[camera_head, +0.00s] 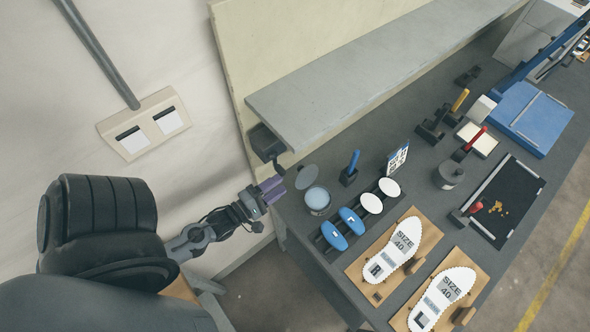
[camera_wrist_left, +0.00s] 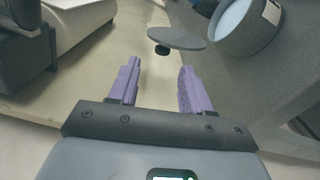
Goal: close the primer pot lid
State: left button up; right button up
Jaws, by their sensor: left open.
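The primer pot (camera_head: 317,200) is a grey round pot with pale blue contents, standing open near the bench's left end. Its round grey lid (camera_head: 306,177) stands tilted up at the pot's back-left rim. My left gripper (camera_head: 272,189), with purple fingers, is open and empty, just left of the lid and apart from it. In the left wrist view the lid (camera_wrist_left: 176,37) lies beyond the open fingers (camera_wrist_left: 157,88), with a dark knob below it. The pot (camera_wrist_left: 242,26) is at the upper right there, partly cut off. My right gripper is not in view.
A blue-handled tool (camera_head: 350,170) stands behind the pot. A rack with blue and white ovals (camera_head: 359,214) is right of it. A grey shelf (camera_head: 350,75) overhangs the back of the bench. A dark box (camera_head: 265,142) hangs on the shelf end, close above my left gripper.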

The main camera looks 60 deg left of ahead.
aim_at(301, 168)
pick_arm(q)
jog(key=w, duration=0.3)
jog(key=w+a, duration=0.1)
jog(key=w, duration=0.2)
jog(key=w+a, duration=0.1)
jog(key=w, duration=0.3)
jog(key=shift+a+f, duration=0.2)
jog(key=shift+f, duration=0.2)
grip_shut()
